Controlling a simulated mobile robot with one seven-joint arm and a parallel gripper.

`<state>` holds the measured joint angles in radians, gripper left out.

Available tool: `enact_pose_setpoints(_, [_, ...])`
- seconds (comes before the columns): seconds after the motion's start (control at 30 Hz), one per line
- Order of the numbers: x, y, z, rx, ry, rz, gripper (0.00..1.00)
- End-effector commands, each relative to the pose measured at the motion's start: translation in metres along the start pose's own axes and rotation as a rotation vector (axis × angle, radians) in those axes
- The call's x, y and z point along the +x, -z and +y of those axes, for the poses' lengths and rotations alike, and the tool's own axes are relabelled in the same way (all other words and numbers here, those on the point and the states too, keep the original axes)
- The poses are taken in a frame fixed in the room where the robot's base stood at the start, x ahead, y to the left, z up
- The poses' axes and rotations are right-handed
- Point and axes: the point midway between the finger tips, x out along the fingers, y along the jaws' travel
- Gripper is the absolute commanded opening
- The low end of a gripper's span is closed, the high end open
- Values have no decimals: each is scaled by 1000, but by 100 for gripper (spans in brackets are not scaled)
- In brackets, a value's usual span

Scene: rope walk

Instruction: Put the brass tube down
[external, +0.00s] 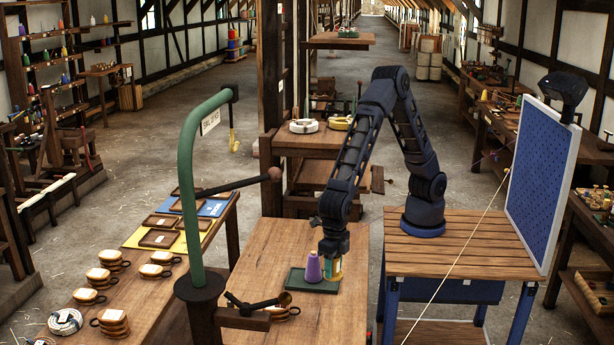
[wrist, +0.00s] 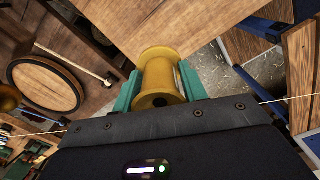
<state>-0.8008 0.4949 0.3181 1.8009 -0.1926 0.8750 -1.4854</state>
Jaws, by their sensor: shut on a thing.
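The brass tube (wrist: 161,76) is yellow and spool-shaped, with flared ends and a round hole in the near end. My gripper (wrist: 163,88) is shut on it, with a teal finger on each side. In the external view my gripper (external: 331,268) points down over the right part of a dark green tray (external: 297,284). Only a little yellow shows there between the fingers. I cannot tell whether the tube touches the tray. A purple cone-shaped spool (external: 314,267) stands upright on the tray, just left of my gripper.
The tray lies on a wooden table (external: 262,252). A green post (external: 186,190) with a dark arm stands at the table's left. A side table (external: 150,292) at left holds several wooden blocks. A thin cord (external: 462,246) runs at right.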

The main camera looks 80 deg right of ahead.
Motion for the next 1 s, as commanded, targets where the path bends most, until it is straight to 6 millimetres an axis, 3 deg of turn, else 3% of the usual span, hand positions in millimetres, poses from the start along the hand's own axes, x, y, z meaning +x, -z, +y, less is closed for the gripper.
enact_pose_setpoints(0.1, [-1, 20, -6, -39, -1, -1, 13])
enact_pose_setpoints(0.27, [9, 28, -8, -57, 1, -1, 13])
enact_pose_setpoints(0.8, [123, 28, -9, -57, 3, -1, 13])
enact_pose_setpoints(1.0, [152, 28, -8, -56, 1, -2, 13])
